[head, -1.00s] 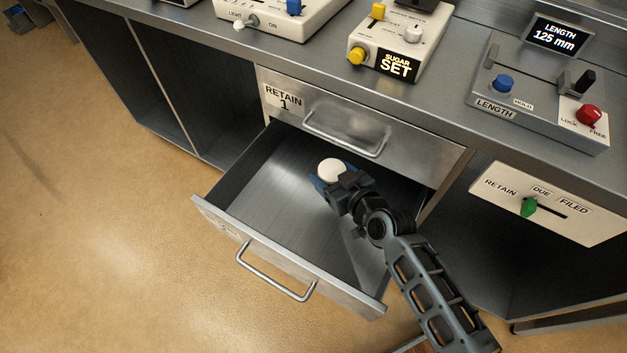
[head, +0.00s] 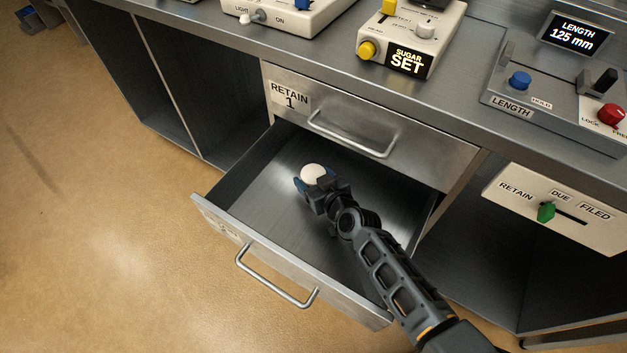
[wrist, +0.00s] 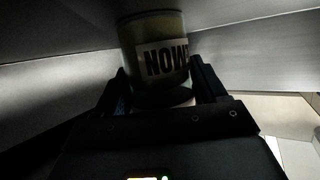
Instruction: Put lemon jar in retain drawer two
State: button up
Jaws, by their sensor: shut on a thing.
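The lemon jar shows a white lid (head: 314,172) in the head view. In the wrist view the jar (wrist: 155,40) has a pale label with dark letters, partly cut off. My gripper (head: 312,186) is shut around the jar, a finger on each side, and holds it over or inside the open lower drawer (head: 270,215). I cannot tell whether the jar's base touches the drawer floor. The drawer is pulled well out and otherwise looks empty; the label on its front is too oblique to read. The drawer above, marked RETAIN 1 (head: 288,97), is shut.
The drawer's front panel with its bar handle (head: 277,277) juts out over the floor. A RETAIN/DUE/FILED slider panel (head: 546,212) is at right. Open bays flank the drawers.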

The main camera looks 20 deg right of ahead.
jog(key=o, duration=1.2)
jog(key=shift+r, duration=0.15)
jog(key=p+v, duration=0.1)
jog(key=v, duration=1.1)
jog(key=shift+p, duration=0.35)
